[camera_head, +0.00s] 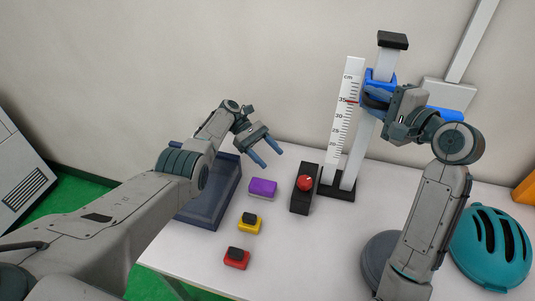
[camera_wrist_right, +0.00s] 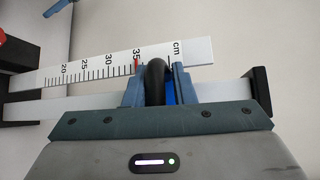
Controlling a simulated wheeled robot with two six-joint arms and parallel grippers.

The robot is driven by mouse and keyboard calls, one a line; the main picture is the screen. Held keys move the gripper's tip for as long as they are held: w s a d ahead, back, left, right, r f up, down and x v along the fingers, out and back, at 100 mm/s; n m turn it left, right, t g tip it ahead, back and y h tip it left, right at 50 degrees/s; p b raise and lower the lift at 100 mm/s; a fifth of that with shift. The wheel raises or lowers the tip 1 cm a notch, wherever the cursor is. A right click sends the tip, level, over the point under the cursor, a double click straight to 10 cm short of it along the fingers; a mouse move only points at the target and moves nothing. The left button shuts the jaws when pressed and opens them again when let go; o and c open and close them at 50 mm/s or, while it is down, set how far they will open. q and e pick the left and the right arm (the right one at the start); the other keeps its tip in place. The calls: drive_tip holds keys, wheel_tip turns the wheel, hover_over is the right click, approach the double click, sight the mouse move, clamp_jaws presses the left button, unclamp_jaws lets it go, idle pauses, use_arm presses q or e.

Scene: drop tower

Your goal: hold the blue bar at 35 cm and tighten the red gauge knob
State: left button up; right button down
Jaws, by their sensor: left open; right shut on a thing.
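The blue bar (camera_head: 445,114) sits on a pale upright post beside a white cm scale (camera_head: 343,115). My right gripper (camera_head: 376,104) is shut on its black handle, near the red 35 mark. In the right wrist view the handle (camera_wrist_right: 156,80) stands between the fingers, beside the 35 on the scale (camera_wrist_right: 95,68). The right gripper hides part of the blue bar. The red gauge knob (camera_head: 305,183) is on top of a black block in front of the post. My left gripper (camera_head: 268,155) is open and empty, above the table, left of the knob.
A purple block (camera_head: 262,188), a yellow block (camera_head: 249,225) and a red block (camera_head: 236,259) stand on the white table left of the knob. A dark blue bin (camera_head: 218,192) is behind my left arm. A teal helmet (camera_head: 490,250) lies at the right.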

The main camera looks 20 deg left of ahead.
use_arm(q)
drive_tip(key=n+t+h, duration=0.1)
drive_tip(key=n+t, duration=0.3)
drive_tip(key=t, duration=0.1)
approach(303, 179)
drive_tip(key=x, duration=1)
drive_tip(key=shift+s+d+f, duration=0.1)
drive_tip(key=shift+d+f, duration=0.05)
drive_tip(key=shift+d, duration=0.2)
drive_tip(key=c, duration=1)
drive_tip(key=shift+o, duration=0.2)
